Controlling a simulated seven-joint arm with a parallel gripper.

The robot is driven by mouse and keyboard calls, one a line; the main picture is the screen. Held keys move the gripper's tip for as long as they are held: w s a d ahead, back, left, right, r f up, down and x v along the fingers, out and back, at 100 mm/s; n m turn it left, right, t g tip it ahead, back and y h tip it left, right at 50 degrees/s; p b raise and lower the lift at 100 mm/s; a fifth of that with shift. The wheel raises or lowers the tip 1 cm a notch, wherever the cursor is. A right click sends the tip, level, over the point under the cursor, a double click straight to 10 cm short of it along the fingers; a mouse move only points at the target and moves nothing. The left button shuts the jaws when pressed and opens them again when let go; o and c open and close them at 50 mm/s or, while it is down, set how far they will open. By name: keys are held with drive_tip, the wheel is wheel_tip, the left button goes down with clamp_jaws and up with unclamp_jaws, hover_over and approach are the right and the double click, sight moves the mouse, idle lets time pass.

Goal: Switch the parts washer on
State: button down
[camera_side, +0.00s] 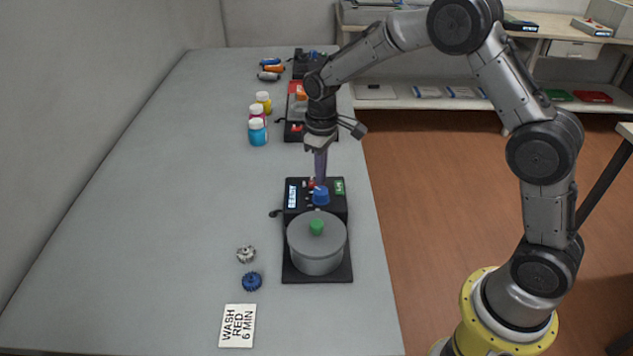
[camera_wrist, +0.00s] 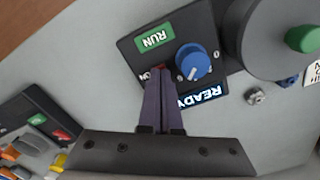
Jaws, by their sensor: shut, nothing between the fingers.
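The parts washer (camera_side: 317,275) is a black unit near the table's right edge, with a grey lidded pot (camera_side: 316,246) topped by a green knob. Its control panel carries a blue dial (camera_wrist: 193,62), a green RUN label (camera_wrist: 154,40) and a display (camera_wrist: 200,96) reading READY. A small red switch (camera_wrist: 160,67) with lettering beside it is mostly hidden by my fingers. My gripper (camera_wrist: 158,78) is shut and empty, with its fingertips at the red switch, just behind the blue dial in the side view. I cannot tell whether they touch it.
A card (camera_side: 237,326) reads WASH RED 6 MIN. A silver gear-like part (camera_side: 246,254) and a blue one (camera_side: 251,281) lie left of the washer. Several coloured bottles (camera_side: 258,132) and another black device (camera_side: 296,118) stand farther back. The table's left side is clear.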

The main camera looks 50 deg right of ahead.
drive_tip(key=shift+r, duration=3.45)
drive_tip(key=s+r+t, duration=0.4)
drive_tip(key=s+r, duration=1)
drive_tip(key=r, duration=0.2)
drive_tip(key=s+f+m, duration=0.1)
drive_tip(key=s+f, duration=0.2)
drive_tip(key=s, duration=0.5)
drive_tip(key=s+f+m+t, duration=0.1)
drive_tip(key=s+f+m, duration=0.1)
drive_tip(key=s, duration=0.5)
drive_tip(key=shift+s+f+t, duration=0.3)
drive_tip(key=shift+s+f, duration=0.05)
drive_tip(key=shift+f, duration=0.15)
